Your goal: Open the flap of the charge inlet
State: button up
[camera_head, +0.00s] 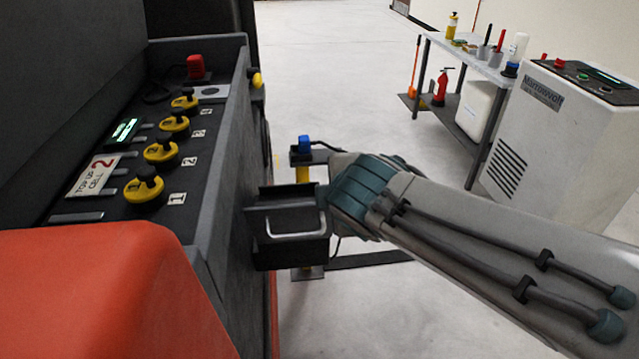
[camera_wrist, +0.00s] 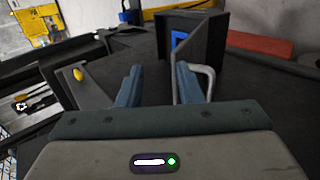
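The charge inlet is a dark box (camera_head: 264,222) on the side of the black and red machine. Its flap (camera_wrist: 190,62) carries a pale metal bar handle (camera_head: 295,228). In the wrist view the flap is nearly edge-on and looks ajar, with a blue part (camera_wrist: 179,41) showing inside the dark housing (camera_wrist: 202,38). The handle (camera_wrist: 209,78) is just right of my right finger. My gripper (camera_wrist: 157,80) is open, its two blue-grey fingers well apart, the right one beside the flap. Whether it touches is unclear. In the head view the fingertips are hidden.
The machine's panel has several yellow knobs (camera_head: 162,152) and a red part (camera_head: 195,67). A blue-topped yellow post (camera_head: 303,160) stands close behind my gripper. A bench (camera_head: 470,62) and a white cabinet (camera_head: 560,140) stand at the right. The floor between is clear.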

jog(key=d+r+p, duration=0.3)
jog(key=d+p, duration=0.2)
jog(key=d, duration=0.1)
jog(key=shift+s+r, duration=0.25)
jog(key=shift+r, duration=0.1)
jog(key=shift+d, duration=0.1)
jog(key=shift+c, duration=0.3)
